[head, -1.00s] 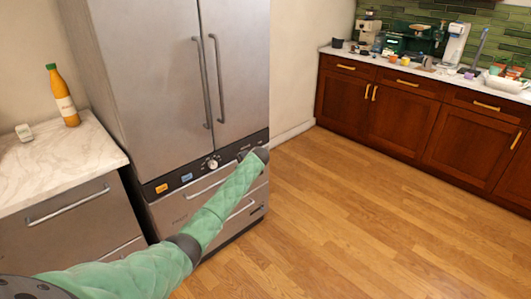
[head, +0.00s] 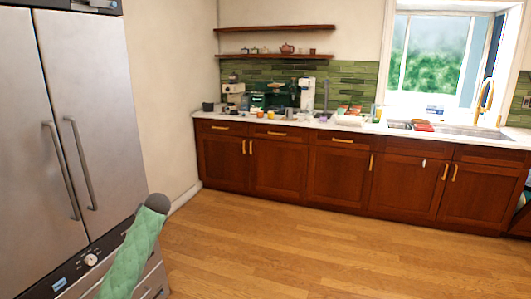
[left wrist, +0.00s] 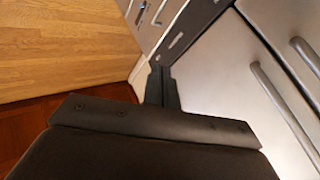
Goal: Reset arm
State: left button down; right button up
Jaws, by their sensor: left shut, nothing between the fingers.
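My left arm (head: 130,258), in a quilted green cover with a dark rounded joint at its end, rises from the bottom left of the head view in front of the fridge. The fingers cannot be made out there. In the left wrist view my left gripper (left wrist: 160,82) is dark, with its fingers together and nothing between them. It shows against the silver fridge (left wrist: 225,75), and I cannot tell the gap to it. The fridge (head: 85,110) also stands at the left of the head view. My right gripper is not in view.
A long wooden cabinet row (head: 285,165) with a white counter runs along the back wall. Several appliances and dishes crowd it, including a coffee machine (head: 308,92). A sink (head: 460,130) sits below the window. The wooden floor (head: 320,250) is clear.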

pick_arm(q)
jog(key=s+d+f+m+t+h, duration=0.1)
jog(key=s+d+h, duration=0.2)
jog(key=s+d, duration=0.85)
jog(key=s+d+f+t+h, duration=0.1)
jog(key=s+d+f+h, duration=0.15)
jog(key=s+d, duration=0.9)
jog(key=s+d+f+g+h, duration=0.1)
jog(key=s+f, duration=0.5)
jog(key=s, duration=0.7)
jog(key=s+d+f+g, duration=0.3)
jog(key=s+f, duration=0.3)
jog(key=s, duration=0.8)
jog(key=s+d+f+g+h, duration=0.1)
jog(key=s+f, duration=0.5)
jog(key=s, duration=0.8)
jog(key=shift+d+g+h, duration=0.35)
jog(key=shift+d+g, duration=0.35)
jog(key=shift+d, duration=0.1)
